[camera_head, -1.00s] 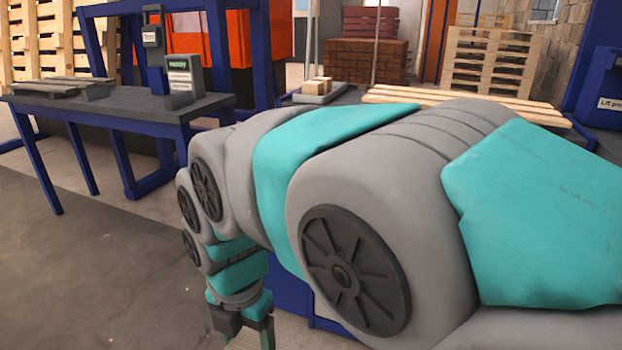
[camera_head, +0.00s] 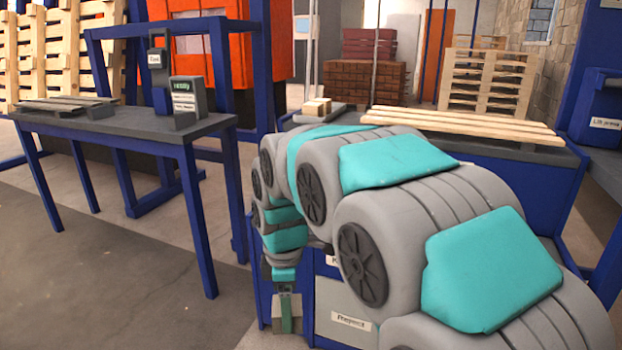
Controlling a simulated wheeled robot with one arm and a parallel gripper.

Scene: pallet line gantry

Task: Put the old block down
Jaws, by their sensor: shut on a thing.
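My gripper (camera_head: 287,312) hangs low at the end of my arm, in the lower middle of the view, pointing down. It is shut on a small greyish-brown block (camera_head: 276,324), taken to be the old block, which is partly hidden by a green finger. The block is in front of a blue-framed unit, just left of a grey panel labelled "Reject" (camera_head: 350,320). I cannot tell how high the block is or whether it touches anything.
A dark table (camera_head: 110,122) with a "ready" display (camera_head: 187,95) and slats (camera_head: 65,106) stands left. Two small wooden blocks (camera_head: 317,106) lie on a grey surface behind my arm, near long pale planks (camera_head: 470,123). Floor at lower left is clear.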

